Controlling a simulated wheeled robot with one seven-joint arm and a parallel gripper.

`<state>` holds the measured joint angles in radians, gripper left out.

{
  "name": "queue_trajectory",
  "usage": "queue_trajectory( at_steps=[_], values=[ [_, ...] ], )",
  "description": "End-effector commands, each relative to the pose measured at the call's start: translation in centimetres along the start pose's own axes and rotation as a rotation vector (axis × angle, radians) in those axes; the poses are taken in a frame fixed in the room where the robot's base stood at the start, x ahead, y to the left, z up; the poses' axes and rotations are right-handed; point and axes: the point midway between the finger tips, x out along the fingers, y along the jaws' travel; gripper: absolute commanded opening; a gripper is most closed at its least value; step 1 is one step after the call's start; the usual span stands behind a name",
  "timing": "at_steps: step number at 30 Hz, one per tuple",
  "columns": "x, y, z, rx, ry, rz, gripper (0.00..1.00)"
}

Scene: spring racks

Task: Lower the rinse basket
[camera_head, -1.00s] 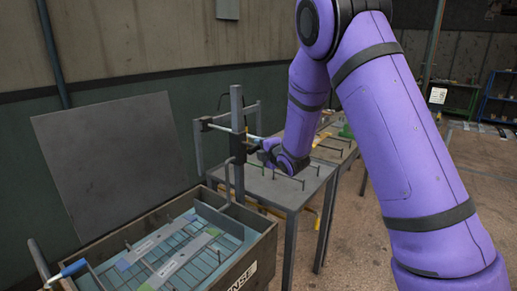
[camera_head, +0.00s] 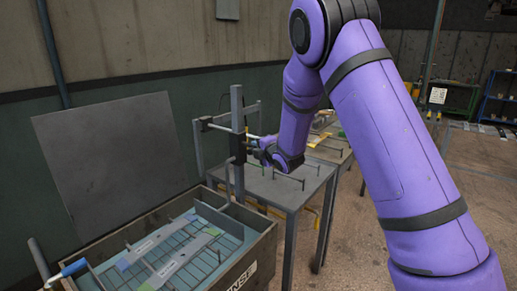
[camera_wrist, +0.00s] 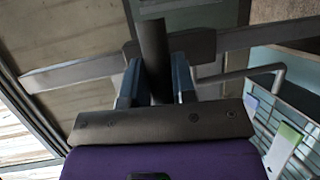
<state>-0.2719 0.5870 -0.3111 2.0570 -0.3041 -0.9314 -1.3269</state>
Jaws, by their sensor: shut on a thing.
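The rinse tank (camera_head: 262,244) is an open brown box at lower left, with blue-green water and a wire grid (camera_head: 205,240) inside. I cannot tell whether this grid is the rinse basket. A grey upright post (camera_head: 237,110) stands at the tank's back right corner, with a bent grey rod beside it. My gripper (camera_head: 257,150) is at the right side of this post. In the wrist view, the two blue-grey fingers of my gripper (camera_wrist: 155,88) are shut on a dark round bar (camera_wrist: 153,40).
A grey table (camera_head: 300,180) with several thin rods stands just right of the tank. A large grey panel (camera_head: 110,160) leans behind the tank. A blue-handled thing (camera_head: 73,268) lies at the tank's left rim. Open floor is at right.

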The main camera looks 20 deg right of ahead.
Motion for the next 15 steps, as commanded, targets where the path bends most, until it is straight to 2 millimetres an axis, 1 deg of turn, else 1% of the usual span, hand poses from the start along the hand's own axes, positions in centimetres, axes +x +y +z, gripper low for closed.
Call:
queue_trajectory(
  at_steps=[5,8,15],
  values=[
    [0.2,-2.2,-0.2,-0.002,0.0,-0.012,0.0],
    [0.5,-4.0,-0.3,-0.002,0.001,-0.014,0.0],
    [1.4,-9.2,-0.7,-0.003,0.001,-0.015,0.0]
  ],
)
